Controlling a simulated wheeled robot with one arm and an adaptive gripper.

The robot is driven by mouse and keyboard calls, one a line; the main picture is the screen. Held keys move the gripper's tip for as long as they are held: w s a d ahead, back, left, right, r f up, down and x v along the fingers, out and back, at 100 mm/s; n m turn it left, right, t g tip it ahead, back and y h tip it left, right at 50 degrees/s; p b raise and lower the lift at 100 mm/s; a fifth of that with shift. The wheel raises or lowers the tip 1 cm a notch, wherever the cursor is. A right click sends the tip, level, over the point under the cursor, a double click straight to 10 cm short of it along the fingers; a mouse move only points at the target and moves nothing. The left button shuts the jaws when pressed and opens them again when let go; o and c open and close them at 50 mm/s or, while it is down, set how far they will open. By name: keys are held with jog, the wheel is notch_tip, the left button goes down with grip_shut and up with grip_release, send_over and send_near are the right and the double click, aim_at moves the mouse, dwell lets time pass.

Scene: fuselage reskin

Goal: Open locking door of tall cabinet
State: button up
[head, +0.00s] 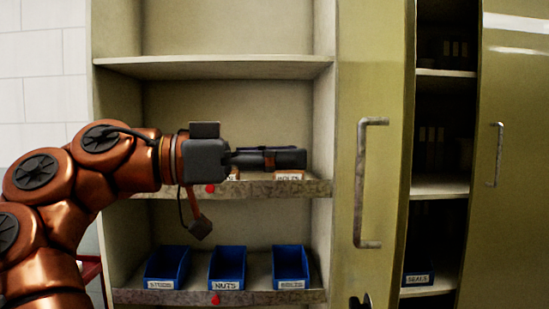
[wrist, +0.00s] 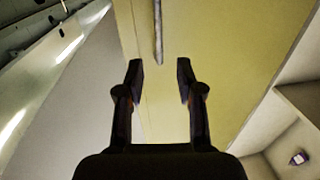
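The tall cabinet has olive-yellow doors. The left door (head: 388,120) carries a long grey bar handle (head: 361,180), upright. The right door (head: 520,170) has a smaller bar handle (head: 497,155). Between the doors is a dark gap showing shelves inside. My gripper (head: 304,158) points right, level, left of the left door's handle and apart from it. In the wrist view my gripper (wrist: 160,66) is open and empty. A grey bar handle (wrist: 158,30) lies ahead, roughly in line with the space between the fingers, beyond the tips. No lock is clearly visible.
An open shelf unit (head: 220,67) stands at left behind my arm, with blue bins (head: 228,265) on its lower shelf. A blue bin (head: 418,277) labelled SEALS sits inside the cabinet. A small black object (head: 360,302) shows at the bottom edge, unclear.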

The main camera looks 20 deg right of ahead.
jog(key=shift+w+a, duration=0.15)
jog(key=shift+a, duration=0.3)
